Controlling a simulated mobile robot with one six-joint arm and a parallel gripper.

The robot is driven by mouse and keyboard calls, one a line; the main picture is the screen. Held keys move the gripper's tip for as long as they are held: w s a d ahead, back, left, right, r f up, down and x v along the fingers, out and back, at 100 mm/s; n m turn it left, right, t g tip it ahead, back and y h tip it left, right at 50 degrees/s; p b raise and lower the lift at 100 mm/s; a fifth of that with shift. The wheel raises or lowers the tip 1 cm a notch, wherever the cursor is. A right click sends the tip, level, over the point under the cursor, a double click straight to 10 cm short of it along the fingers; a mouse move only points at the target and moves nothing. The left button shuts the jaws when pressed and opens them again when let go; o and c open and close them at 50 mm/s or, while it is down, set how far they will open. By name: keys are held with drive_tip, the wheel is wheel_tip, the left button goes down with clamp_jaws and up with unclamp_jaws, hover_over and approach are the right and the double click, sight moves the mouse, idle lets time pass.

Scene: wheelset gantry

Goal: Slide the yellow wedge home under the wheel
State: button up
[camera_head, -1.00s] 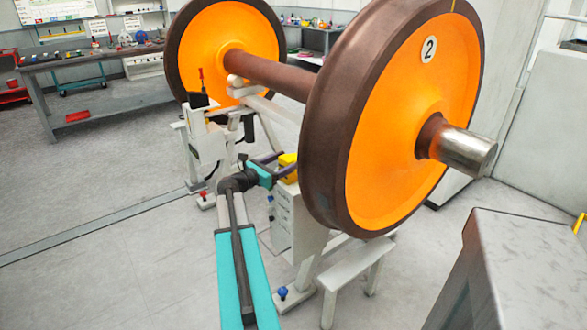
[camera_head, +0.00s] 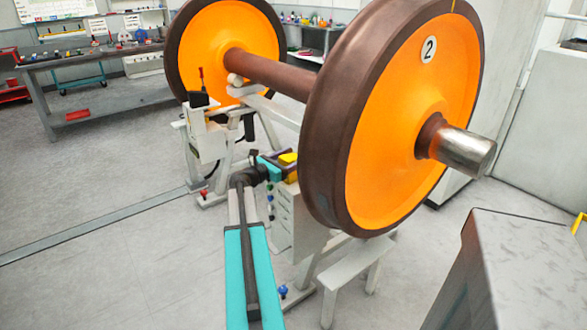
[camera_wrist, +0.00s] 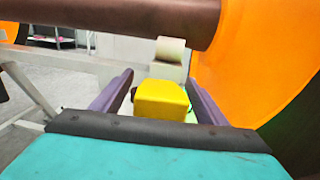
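The yellow wedge (camera_head: 288,158) sits on the white stand just left of the near wheel (camera_head: 335,135); the wheel's rim hides part of its surroundings. In the wrist view the wedge (camera_wrist: 162,99) is a yellow block between the two purple fingers of my gripper (camera_wrist: 160,77). The fingers are spread, one on each side, with a visible gap at the left; contact at the right is unclear. My gripper (camera_head: 277,160) reaches in low from the left of the wheel. The wedge's contact with the wheel cannot be seen.
The brown axle (camera_head: 268,74) crosses above my gripper to the far orange wheel (camera_head: 205,45). A pale roller (camera_wrist: 171,50) stands beyond the wedge. A white step (camera_head: 358,275) is at the front, and a grey cabinet (camera_head: 520,265) is at right.

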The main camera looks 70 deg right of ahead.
drive_tip(key=c, duration=1.4)
drive_tip(key=shift+c, duration=0.2)
drive_tip(key=shift+w+d+r, duration=0.1)
drive_tip(key=shift+r, duration=0.1)
drive_tip(key=shift+w+r, duration=0.1)
drive_tip(key=shift+r, duration=0.35)
wheel_tip(320, 180, up, 6)
drive_tip(key=shift+b, duration=0.35)
drive_tip(key=w+d+b, duration=0.1)
drive_tip(key=w+d, duration=0.4)
drive_tip(key=w, duration=0.3)
drive_tip(key=w+d, duration=0.5)
drive_tip(key=w, duration=0.3)
drive_tip(key=shift+w+d+b, duration=0.25)
drive_tip(key=shift+d+b, duration=0.1)
drive_tip(key=shift+f, duration=0.1)
